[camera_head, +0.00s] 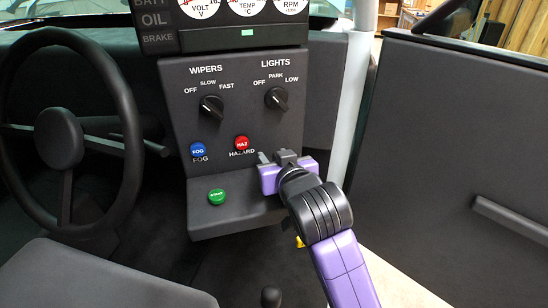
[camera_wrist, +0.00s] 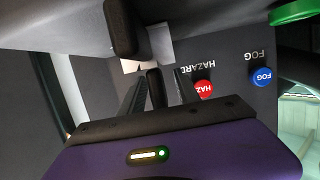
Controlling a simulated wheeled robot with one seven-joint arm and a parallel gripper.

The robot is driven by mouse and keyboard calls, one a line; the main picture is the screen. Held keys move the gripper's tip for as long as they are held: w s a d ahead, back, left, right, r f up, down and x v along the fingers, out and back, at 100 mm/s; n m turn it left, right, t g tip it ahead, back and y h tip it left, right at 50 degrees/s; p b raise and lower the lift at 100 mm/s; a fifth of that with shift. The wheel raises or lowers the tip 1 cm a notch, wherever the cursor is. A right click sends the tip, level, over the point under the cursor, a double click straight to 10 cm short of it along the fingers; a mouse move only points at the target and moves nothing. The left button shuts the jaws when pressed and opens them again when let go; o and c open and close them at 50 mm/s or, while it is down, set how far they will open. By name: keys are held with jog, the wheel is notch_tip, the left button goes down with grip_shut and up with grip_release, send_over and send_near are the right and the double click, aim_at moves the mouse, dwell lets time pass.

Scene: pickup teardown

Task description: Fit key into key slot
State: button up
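My gripper (camera_head: 274,160) is at the lower right of the dashboard panel, below the red HAZ button. Its two dark fingers stand apart in the wrist view (camera_wrist: 160,78). A short dark upright piece (camera_wrist: 156,88) shows between them, with a narrow gap visible beside it; I cannot tell whether it is the key. A rounded dark piece (camera_wrist: 122,28) with a pale plate (camera_wrist: 160,45) beside it lies beyond the fingers. A small yellow piece (camera_head: 299,241) shows below the console shelf, mostly hidden by my arm. I cannot clearly make out the key or the key slot.
The panel carries the WIPERS knob (camera_head: 211,105), LIGHTS knob (camera_head: 277,98), blue FOG button (camera_head: 198,149) and red HAZ button (camera_head: 242,142). A green button (camera_head: 217,196) is on the shelf. The steering wheel (camera_head: 132,130) is left; a door panel (camera_head: 455,150) is right.

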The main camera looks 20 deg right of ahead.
jog(key=shift+v, duration=3.9)
jog(key=shift+r, duration=0.15)
notch_tip(320, 180, up, 5)
jog(key=t, duration=0.3)
jog(key=s+f+g, duration=0.1)
jog(key=s+f, duration=0.6)
jog(key=s, duration=0.6)
jog(key=s+f+g+y, duration=0.1)
jog(key=s+f, duration=0.5)
jog(key=s, duration=0.7)
jog(key=s+f+n, duration=0.1)
jog(key=s+f, duration=0.6)
jog(key=s, duration=0.6)
jog(key=shift+d+f+g+y, duration=0.25)
jog(key=shift+f+g+y, duration=0.05)
jog(key=shift+g, duration=0.1)
jog(key=shift+s, duration=0.1)
